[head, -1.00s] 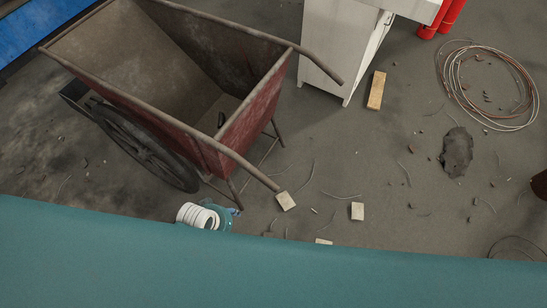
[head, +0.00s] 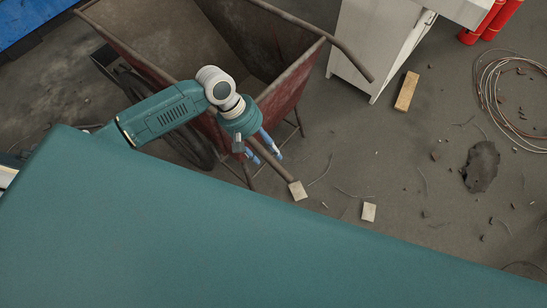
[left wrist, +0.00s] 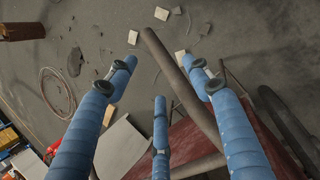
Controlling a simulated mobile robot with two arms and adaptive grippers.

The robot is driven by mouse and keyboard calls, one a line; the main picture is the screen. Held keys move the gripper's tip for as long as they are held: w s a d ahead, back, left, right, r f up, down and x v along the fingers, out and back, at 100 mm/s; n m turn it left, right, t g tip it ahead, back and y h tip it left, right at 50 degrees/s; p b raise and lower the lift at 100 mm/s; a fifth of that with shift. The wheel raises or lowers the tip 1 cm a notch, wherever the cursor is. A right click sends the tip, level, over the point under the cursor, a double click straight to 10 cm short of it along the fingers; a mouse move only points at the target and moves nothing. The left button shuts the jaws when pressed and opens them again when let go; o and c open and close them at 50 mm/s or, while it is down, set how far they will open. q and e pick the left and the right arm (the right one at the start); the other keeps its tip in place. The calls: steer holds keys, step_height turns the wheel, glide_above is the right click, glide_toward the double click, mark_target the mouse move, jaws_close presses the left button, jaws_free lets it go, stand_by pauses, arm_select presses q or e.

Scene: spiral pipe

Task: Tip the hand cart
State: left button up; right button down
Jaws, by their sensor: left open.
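The hand cart (head: 287,92) is a rusty red tub with a dark wheel, upright on its legs at the upper left of the head view. Its near handle (head: 282,174) points down and right; its far handle (head: 346,60) is clear. My left gripper (head: 267,152), with blue fingers, is open beside the near handle. In the left wrist view, the near handle (left wrist: 178,78) runs between the spread fingers of my left gripper (left wrist: 160,77); I cannot tell whether they touch it. The red tub (left wrist: 190,145) shows behind them. My right gripper is out of view.
A white cabinet (head: 372,45) stands right of the cart, with red cylinders (head: 490,22) behind. Wood blocks (head: 407,91), coiled wire (head: 483,85) and rubble lie on the floor. My teal body hides the lower part of the head view.

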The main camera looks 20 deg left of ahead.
mark_target(271, 156)
arm_select(q)
steer(key=a+r+n, duration=0.1)
steer(key=w+a+n, duration=0.1)
steer(key=shift+w+a+r+n, duration=0.2)
steer(key=shift+a+r+n, duration=0.1)
steer(key=shift+r, duration=0.1)
steer(key=shift+d+f, duration=0.1)
steer(key=x, duration=1)
steer(key=shift+s+d+f, duration=0.15)
steer(key=shift+s, duration=0.1)
jaws_close()
